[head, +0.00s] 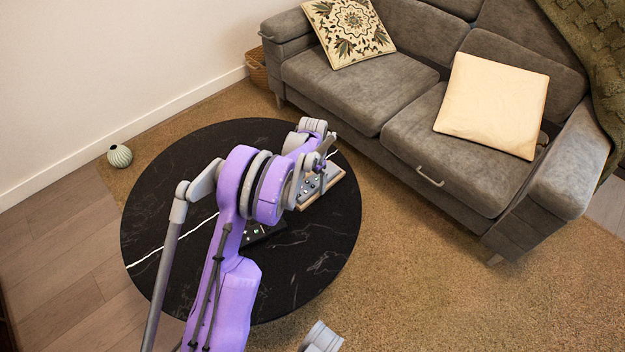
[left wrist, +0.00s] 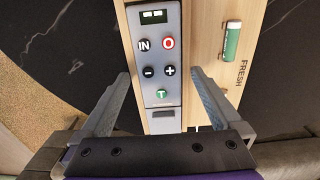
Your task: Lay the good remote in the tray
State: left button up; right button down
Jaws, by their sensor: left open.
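My left gripper (left wrist: 160,76) is open, with one finger on each side of this remote and small gaps showing. In the head view the tray (head: 338,175) is on the black table, partly behind my left arm, and the fingertips are hard to make out. A dark remote-like object (head: 268,236) lies nearer, partly hidden by my arm.
The round black table (head: 165,210) is bare on its left and front. A grey sofa (head: 370,90) with cushions stands behind it to the right. A striped vase (head: 120,156) is on the floor at left.

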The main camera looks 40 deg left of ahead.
aim_at(312, 182)
pick_arm(q)
notch_tip(312, 182, up, 11)
jog(key=p, duration=0.2)
jog(key=shift+p, duration=0.4)
jog(key=shift+f, duration=0.1)
